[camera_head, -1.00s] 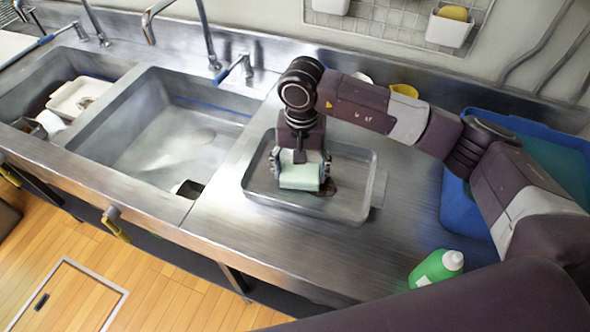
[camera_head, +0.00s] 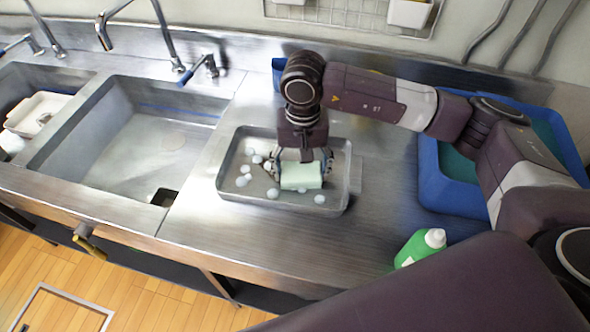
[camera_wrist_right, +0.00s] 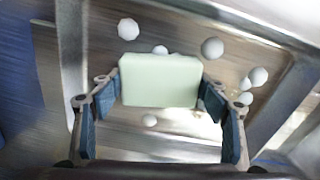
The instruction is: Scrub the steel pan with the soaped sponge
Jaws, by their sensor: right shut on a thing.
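The steel pan (camera_head: 335,205) is a shallow rectangular tray on the steel counter, in the middle of the head view. My right gripper (camera_head: 302,168) is inside the pan, shut on the pale green sponge (camera_head: 300,178). In the right wrist view the sponge (camera_wrist_right: 160,82) sits between the two blue-padded fingers, low over the pan floor; whether it touches the floor I cannot tell. Several white foam balls (camera_head: 241,181) lie in the pan around the sponge. They also show in the right wrist view (camera_wrist_right: 212,48). My left gripper is out of view.
A green bottle with a white cap (camera_head: 420,248) stands on the counter's front right. A blue bin (camera_head: 440,190) is at the right. Two sink basins (camera_head: 130,140) lie left, with faucets (camera_head: 160,30) behind. A white container (camera_head: 35,112) is in the left basin.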

